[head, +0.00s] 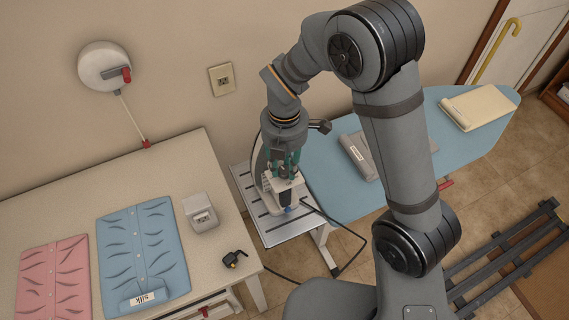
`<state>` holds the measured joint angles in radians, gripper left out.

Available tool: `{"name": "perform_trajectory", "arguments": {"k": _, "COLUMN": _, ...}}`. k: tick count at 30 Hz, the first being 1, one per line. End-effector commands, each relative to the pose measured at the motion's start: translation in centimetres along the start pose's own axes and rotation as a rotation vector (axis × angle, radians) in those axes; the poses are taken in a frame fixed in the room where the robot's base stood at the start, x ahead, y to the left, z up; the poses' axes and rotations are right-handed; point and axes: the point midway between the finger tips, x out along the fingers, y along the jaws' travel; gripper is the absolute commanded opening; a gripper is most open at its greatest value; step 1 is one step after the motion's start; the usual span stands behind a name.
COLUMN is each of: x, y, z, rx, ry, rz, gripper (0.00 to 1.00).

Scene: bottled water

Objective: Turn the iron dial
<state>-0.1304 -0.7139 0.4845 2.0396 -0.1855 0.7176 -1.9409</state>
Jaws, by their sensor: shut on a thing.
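The iron (285,197) is pale grey and white and stands on the slatted metal rest at the end of the ironing board. My gripper (284,174) points down onto the top of the iron, with teal parts showing on it. It is shut on a part of the iron. The dial cannot be made out, and the fingers and the iron's top overlap in this view, so I cannot tell exactly which part is held.
The blue ironing board (460,150) bears a grey item (357,157) and a cream folded item (478,107). The table (80,195) on the left holds a pink shirt (52,280), a blue shirt (143,250), a white box (201,212) and a black plug (235,259). A black cord (335,228) trails from the iron.

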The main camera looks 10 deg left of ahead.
Motion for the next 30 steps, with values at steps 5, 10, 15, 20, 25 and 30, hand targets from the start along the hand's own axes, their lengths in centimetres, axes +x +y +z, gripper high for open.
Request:
{"name": "perform_trajectory", "arguments": {"k": 5, "x": -0.07, "y": 0.04, "z": 0.06, "rx": -0.084, "ry": 0.0, "rz": 0.001, "gripper": 0.0}}
{"name": "perform_trajectory", "arguments": {"k": 10, "x": -0.04, "y": 0.05, "z": 0.03, "rx": -0.131, "ry": 0.0, "rz": 0.001, "gripper": 0.0}}
{"name": "perform_trajectory", "arguments": {"k": 15, "x": -0.03, "y": 0.06, "z": 0.03, "rx": -0.15, "ry": 0.0, "rz": 0.002, "gripper": 0.0}}
{"name": "perform_trajectory", "arguments": {"k": 20, "x": -0.03, "y": 0.06, "z": 0.03, "rx": -0.152, "ry": -0.001, "rz": 0.002, "gripper": 0.0}}
{"name": "perform_trajectory", "arguments": {"k": 25, "x": -0.03, "y": 0.07, "z": 0.04, "rx": -0.151, "ry": -0.001, "rz": 0.002, "gripper": 0.0}}
{"name": "perform_trajectory", "arguments": {"k": 30, "x": -0.03, "y": 0.06, "z": 0.04, "rx": -0.151, "ry": -0.001, "rz": 0.002, "gripper": 0.34}}
